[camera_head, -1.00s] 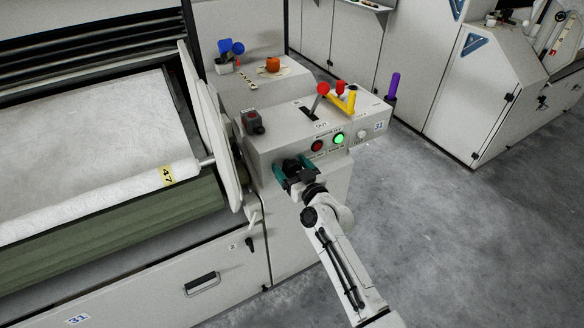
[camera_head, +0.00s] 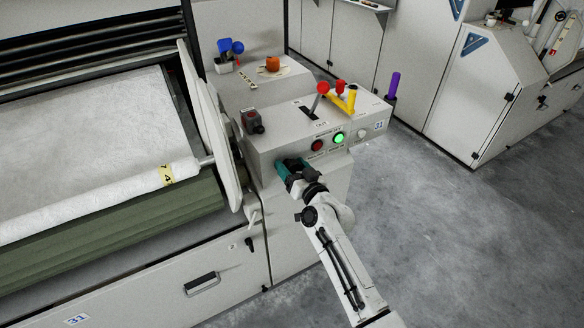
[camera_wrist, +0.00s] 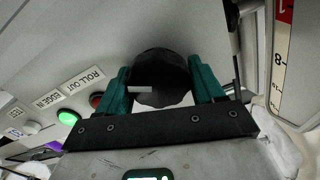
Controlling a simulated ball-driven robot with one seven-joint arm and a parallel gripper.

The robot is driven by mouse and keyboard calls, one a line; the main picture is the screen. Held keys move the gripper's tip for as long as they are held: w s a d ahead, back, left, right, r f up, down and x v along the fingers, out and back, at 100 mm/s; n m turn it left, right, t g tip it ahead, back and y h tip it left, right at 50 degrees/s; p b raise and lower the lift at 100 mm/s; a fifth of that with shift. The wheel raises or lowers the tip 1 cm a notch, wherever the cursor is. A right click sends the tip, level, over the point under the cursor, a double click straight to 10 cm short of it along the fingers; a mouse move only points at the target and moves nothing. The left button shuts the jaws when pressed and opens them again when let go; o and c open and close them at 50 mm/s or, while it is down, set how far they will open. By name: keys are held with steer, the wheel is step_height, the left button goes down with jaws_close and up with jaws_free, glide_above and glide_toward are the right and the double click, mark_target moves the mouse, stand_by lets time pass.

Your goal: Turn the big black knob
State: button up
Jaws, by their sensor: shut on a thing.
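The big black knob (camera_wrist: 160,68) is on the front face of the grey control box (camera_head: 318,170). In the wrist view it sits between the two teal fingers of my gripper (camera_wrist: 160,88), which are shut on it from both sides. A short pale pointer mark (camera_wrist: 140,89) lies nearly level across the knob's face. In the head view my gripper (camera_head: 286,168) is against the box front, below the red and green buttons, and hides most of the knob.
A red button (camera_head: 317,145) and a lit green button (camera_head: 338,138) are just above my gripper. Red and yellow levers (camera_head: 347,102) stand on the box top. A white fleece roll (camera_head: 100,200) and its round end plate are at left. Open floor lies at right.

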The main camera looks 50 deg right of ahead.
steer(key=o, duration=1)
steer(key=shift+c, duration=0.2)
steer(key=shift+s, duration=0.15)
steer(key=v, duration=1)
steer(key=shift+s+b, duration=0.25)
steer(key=shift+b, duration=0.15)
steer(key=shift+a, duration=0.1)
